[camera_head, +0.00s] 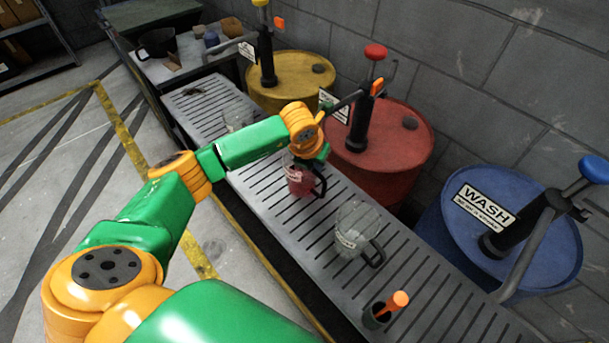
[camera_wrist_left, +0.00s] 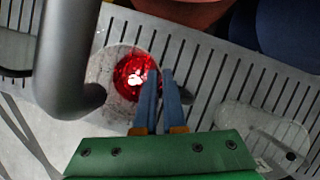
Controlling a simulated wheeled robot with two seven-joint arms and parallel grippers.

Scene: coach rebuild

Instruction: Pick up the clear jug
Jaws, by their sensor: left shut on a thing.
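A clear jug with red liquid (camera_head: 300,180) and a dark handle stands on the slatted bench below my left gripper (camera_head: 316,152). It also shows in the left wrist view (camera_wrist_left: 128,78), seen from above. My left gripper (camera_wrist_left: 160,82) has its blue fingers close together at the jug's handle side, shut on the handle; the exact grip is partly hidden. Another clear jug (camera_head: 353,232) with a label and dark handle stands nearer on the bench, apart from my gripper. A third clear jug (camera_head: 238,117) stands farther back, partly behind my arm.
The slatted bench (camera_head: 425,288) runs beside yellow (camera_head: 295,85), red (camera_head: 405,165) and blue (camera_head: 515,220) drums with pumps. A grey spout pipe (camera_wrist_left: 65,60) hangs close to the red-filled jug.

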